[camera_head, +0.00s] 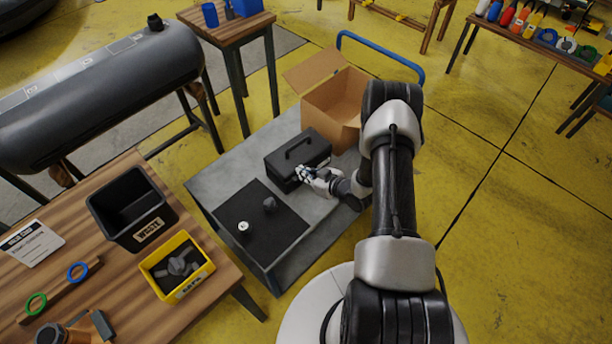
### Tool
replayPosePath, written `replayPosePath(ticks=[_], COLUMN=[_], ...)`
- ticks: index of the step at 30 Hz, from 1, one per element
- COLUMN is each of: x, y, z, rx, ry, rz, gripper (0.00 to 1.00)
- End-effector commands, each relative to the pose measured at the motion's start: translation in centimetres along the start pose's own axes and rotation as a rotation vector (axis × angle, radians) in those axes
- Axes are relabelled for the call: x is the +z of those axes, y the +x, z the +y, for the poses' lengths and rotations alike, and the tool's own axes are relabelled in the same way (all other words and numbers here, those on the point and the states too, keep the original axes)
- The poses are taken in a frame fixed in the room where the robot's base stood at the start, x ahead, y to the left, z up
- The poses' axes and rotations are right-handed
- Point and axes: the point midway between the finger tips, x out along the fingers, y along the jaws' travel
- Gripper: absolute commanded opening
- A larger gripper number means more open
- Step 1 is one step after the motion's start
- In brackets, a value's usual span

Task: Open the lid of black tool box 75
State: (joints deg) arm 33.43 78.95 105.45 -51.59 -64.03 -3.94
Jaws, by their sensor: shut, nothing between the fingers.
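The black tool box (290,155) stands on the grey cart, with a handle on top of its lid. The lid looks closed. My gripper (303,173) is at the tool box's front right side, close to the lid's edge, and shut. I cannot tell whether the fingertips touch the box. My wrist hides part of the cart's surface to the right of the box.
The grey cart (225,165) also bears an open cardboard box (330,105) behind the tool box and a black mat (262,238) with two small items in front. A wooden table with a black waste bin (128,207) and yellow bin (200,258) stands left.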

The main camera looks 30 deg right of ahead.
Motion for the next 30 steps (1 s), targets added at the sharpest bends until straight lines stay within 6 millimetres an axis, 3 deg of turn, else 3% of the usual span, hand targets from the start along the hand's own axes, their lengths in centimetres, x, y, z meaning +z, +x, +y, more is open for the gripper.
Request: replayPosePath(ticks=[11,24,30], x=[-0.2,-2.9,-3.1], y=[0.0,0.0,0.0], z=[0.0,0.0,0.0], rx=[0.000,-0.001,0.000], ry=[0.000,-0.001,0.000], rz=[0.000,0.000,0.000], gripper=[0.00,0.00,0.00])
